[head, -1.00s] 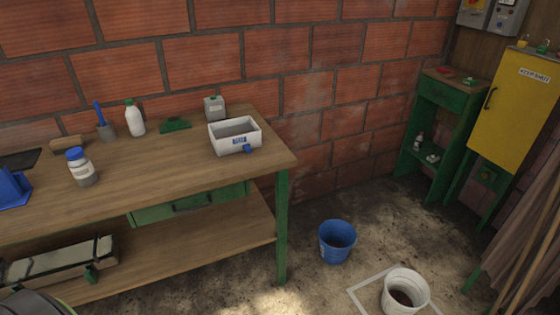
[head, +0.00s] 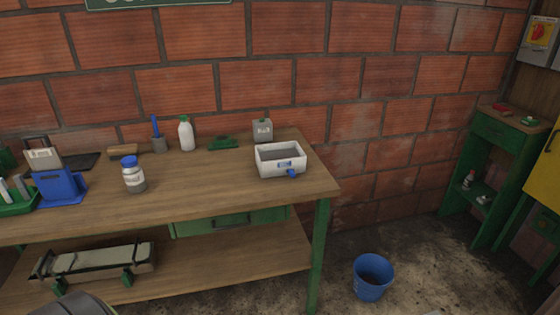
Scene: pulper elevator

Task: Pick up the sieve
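I cannot surely make out a sieve. A white rectangular tub (head: 280,164) with a grey inside and a blue knob or tap at its front stands on the right part of the wooden workbench (head: 225,183). A long, flat grey-green object with green feet (head: 100,262) lies on the bench's lower shelf; what it is I cannot tell. A dark flat piece (head: 76,162) lies at the back left of the bench. Neither of my grippers shows in the head view.
On the bench stand a blue stand (head: 57,186), a blue-capped jar (head: 133,175), a white bottle (head: 186,134), a brush (head: 122,152) and a grey canister (head: 262,131). A blue bucket (head: 372,277) stands on the floor to the right. A green cabinet (head: 488,175) stands farther right.

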